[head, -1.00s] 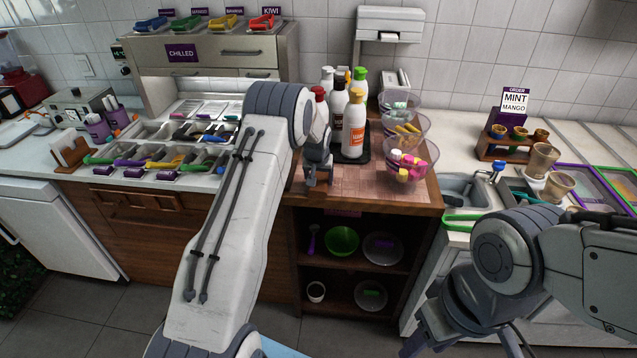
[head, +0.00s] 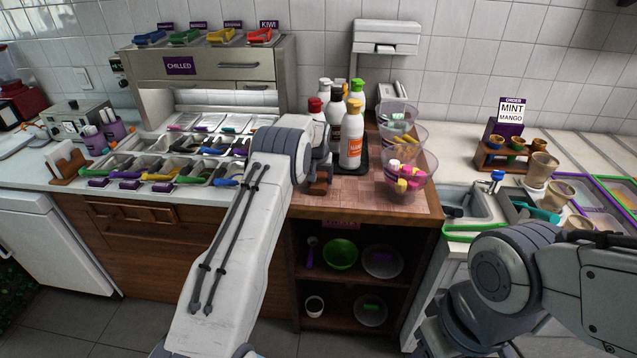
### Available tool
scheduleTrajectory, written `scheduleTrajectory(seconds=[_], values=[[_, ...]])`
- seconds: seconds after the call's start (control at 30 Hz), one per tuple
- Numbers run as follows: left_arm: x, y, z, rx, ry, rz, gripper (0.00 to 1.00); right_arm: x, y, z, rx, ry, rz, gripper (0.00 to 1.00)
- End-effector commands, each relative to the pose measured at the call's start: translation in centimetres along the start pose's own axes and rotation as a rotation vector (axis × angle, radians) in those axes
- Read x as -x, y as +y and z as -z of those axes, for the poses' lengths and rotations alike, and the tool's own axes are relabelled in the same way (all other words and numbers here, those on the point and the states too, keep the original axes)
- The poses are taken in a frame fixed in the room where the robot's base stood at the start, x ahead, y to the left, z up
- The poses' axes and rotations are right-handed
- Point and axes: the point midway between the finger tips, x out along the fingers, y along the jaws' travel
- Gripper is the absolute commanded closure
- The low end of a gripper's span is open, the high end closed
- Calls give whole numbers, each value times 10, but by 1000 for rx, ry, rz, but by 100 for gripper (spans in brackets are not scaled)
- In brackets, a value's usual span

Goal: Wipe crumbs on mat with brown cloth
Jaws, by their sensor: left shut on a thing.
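The pinkish-brown mat (head: 352,194) lies on the wooden counter between the bottles and the front edge. My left gripper (head: 319,182) is low over the left part of the mat, partly hidden behind its own wrist. It is shut on a small dark brown thing (head: 318,189), which seems to be the brown cloth and looks pressed on or just above the mat. Crumbs are too small to make out. My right gripper (head: 440,335) hangs at the bottom right, away from the mat, its fingers mostly cut off or hidden.
Sauce bottles (head: 351,135) stand on a dark tray behind the mat. Clear bowls of toppings (head: 408,180) line its right side. Topping bins (head: 180,160) are left of my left arm. A sink (head: 470,200) is to the right. The mat's front middle is free.

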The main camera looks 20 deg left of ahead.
Motion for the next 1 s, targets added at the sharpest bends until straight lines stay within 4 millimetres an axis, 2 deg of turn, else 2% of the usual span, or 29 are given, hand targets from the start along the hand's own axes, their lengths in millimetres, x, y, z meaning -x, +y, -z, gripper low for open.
scheduleTrajectory(seconds=[0.33, 0.83, 1.0], values=[[2, 0, 0, 0, -2, 0, 100, 2, 0, 0, 0, 0, 0, 50], [49, 0, 19, 0, 0, 0, 100, 30, -2, 2, 0, 0, 0, 50], [56, 0, 22, 0, -1, 0, 100, 34, -2, 2, 0, 0, 0, 50]])
